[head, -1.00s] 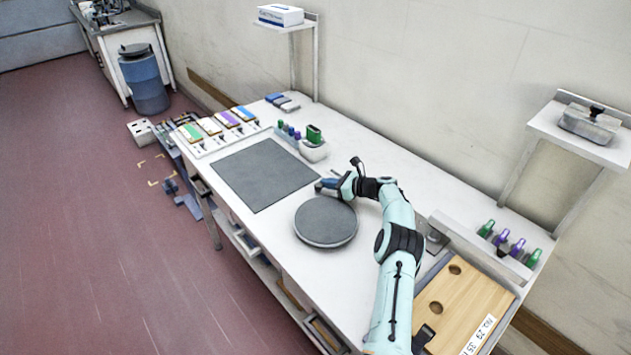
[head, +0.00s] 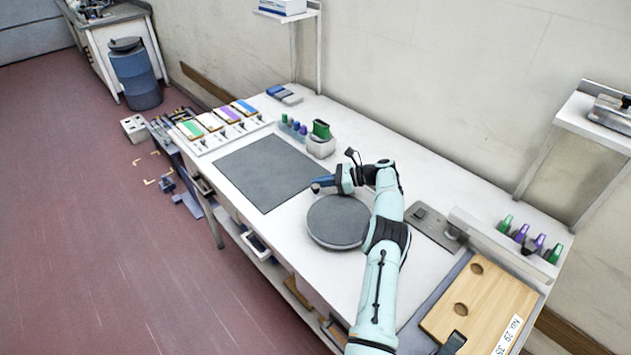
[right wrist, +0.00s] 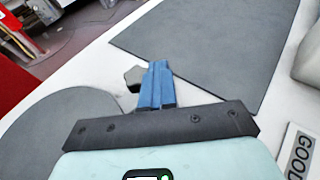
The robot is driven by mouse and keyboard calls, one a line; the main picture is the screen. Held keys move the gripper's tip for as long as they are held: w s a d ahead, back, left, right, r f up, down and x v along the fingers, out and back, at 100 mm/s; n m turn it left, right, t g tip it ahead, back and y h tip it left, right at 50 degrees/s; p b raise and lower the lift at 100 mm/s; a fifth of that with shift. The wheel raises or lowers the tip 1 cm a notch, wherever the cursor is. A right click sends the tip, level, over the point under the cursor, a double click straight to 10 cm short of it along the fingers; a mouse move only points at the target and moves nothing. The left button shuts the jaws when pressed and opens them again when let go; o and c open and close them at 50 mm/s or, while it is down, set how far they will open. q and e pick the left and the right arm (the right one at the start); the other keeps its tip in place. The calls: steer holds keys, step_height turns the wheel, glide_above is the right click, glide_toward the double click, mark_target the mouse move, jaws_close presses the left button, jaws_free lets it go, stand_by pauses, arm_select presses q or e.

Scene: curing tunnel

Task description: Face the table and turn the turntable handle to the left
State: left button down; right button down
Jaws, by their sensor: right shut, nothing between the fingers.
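The turntable (head: 338,228) is a round dark grey disc on the white table, just in front of my right arm. It also shows at the left in the right wrist view (right wrist: 70,135). My right gripper (head: 320,186) is over the table at the disc's far side, near the mat's corner. Its blue fingers (right wrist: 157,72) are shut with nothing between them. A small grey knob (right wrist: 132,77), perhaps the turntable handle, shows just left of the fingertips; I cannot tell whether they touch it. My left gripper is not in view.
A flat grey mat (head: 262,172) lies beyond the turntable. A white holder with a green item (head: 321,140) stands behind the mat. A wooden board (head: 478,310) and a rack of green and purple items (head: 515,240) are at the right. Open floor (head: 90,230) lies left.

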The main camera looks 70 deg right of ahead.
steer(key=shift+a+f, duration=0.1)
steer(key=shift+w+a+f+y, duration=0.1)
steer(key=shift+a+y, duration=0.05)
steer(key=shift+y, duration=0.15)
stand_by(0.4)
